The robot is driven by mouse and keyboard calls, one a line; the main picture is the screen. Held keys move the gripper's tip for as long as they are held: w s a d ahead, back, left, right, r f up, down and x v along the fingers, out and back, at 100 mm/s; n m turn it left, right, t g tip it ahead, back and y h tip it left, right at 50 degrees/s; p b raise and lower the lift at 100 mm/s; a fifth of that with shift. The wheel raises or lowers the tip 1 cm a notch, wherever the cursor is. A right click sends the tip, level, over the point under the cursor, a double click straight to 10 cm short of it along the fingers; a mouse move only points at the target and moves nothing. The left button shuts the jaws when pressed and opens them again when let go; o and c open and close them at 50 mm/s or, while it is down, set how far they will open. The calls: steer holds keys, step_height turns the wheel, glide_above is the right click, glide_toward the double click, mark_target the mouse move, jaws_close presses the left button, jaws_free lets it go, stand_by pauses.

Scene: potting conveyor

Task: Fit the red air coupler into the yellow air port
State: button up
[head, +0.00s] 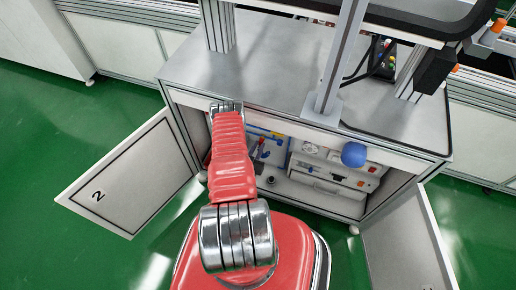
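My red arm reaches forward into the open cabinet (396,154) under the workbench. My gripper is not visible; the arm's own links cover the area where it would be. I cannot tell whether my gripper holds anything.
The left door, marked 2 (98,196), and the right door (408,240) stand open. A blue ball (354,154) is at the cabinet's front. A grey control unit (330,170) sits inside on the right. Green floor (60,120) is clear on the left.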

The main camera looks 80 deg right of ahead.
steer(key=o, duration=0.5)
steer(key=shift+a, duration=0.1)
steer(key=v, duration=1.3)
steer(key=shift+a+r, duration=0.1)
steer(key=shift+a, duration=0.2)
stand_by(0.6)
